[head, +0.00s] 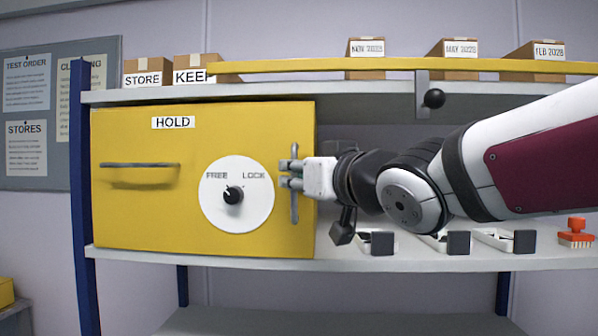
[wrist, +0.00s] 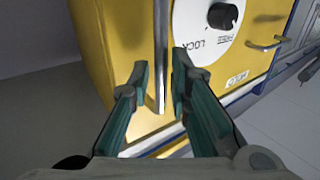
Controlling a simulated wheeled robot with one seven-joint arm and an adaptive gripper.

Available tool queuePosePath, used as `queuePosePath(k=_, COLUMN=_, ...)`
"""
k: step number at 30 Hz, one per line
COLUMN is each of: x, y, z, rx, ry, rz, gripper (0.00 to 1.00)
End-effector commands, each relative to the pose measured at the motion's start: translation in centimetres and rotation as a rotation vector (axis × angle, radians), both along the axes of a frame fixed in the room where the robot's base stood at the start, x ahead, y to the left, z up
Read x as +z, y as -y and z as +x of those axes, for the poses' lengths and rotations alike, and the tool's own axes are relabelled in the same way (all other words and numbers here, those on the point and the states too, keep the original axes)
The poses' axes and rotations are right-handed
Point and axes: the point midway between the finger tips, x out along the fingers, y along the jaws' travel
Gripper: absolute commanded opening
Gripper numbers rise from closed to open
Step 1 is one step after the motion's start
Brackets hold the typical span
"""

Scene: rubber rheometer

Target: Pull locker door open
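The yellow locker (head: 140,220), labelled HOLD, sits on the shelf at left, and its door looks closed. A round white dial (head: 250,217) on its front has a black knob (head: 233,195) that seems turned towards FREE. A vertical grey bar handle (head: 294,212) is at the door's right edge; it also shows in the wrist view (wrist: 161,45). My gripper (head: 290,174) is at this handle. In the wrist view, its fingers (wrist: 160,72) are open, one on each side of the bar, with a visible gap to it.
A horizontal grey handle (head: 140,165) is on the locker's left part. Small trays (head: 376,242) and a red stamp (head: 576,233) stand on the shelf to the right. Above are a yellow rail (head: 400,65) and a bracket with a black ball knob (head: 434,98).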

Motion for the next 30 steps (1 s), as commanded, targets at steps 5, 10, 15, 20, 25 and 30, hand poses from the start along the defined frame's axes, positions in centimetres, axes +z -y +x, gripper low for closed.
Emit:
queuePosePath(k=5, x=0.00, y=-0.67, z=0.96, rx=0.000, ry=0.000, rz=0.000, gripper=0.18)
queuePosePath(k=10, x=-0.02, y=-0.81, z=1.16, rx=0.001, ry=0.000, rz=0.000, gripper=0.18)
queuePosePath(k=15, x=-0.03, y=-0.80, z=1.14, rx=0.001, ry=0.001, rz=-0.001, gripper=0.16)
queuePosePath(k=20, x=-0.03, y=-0.80, z=1.13, rx=0.001, ry=0.001, rz=-0.001, gripper=0.00)
queuePosePath(k=25, x=-0.03, y=-0.81, z=1.11, rx=0.001, ry=0.001, rz=-0.001, gripper=0.00)
queuePosePath(k=30, x=-0.03, y=-1.02, z=0.92, rx=-0.001, ry=0.001, rz=-0.002, gripper=0.00)
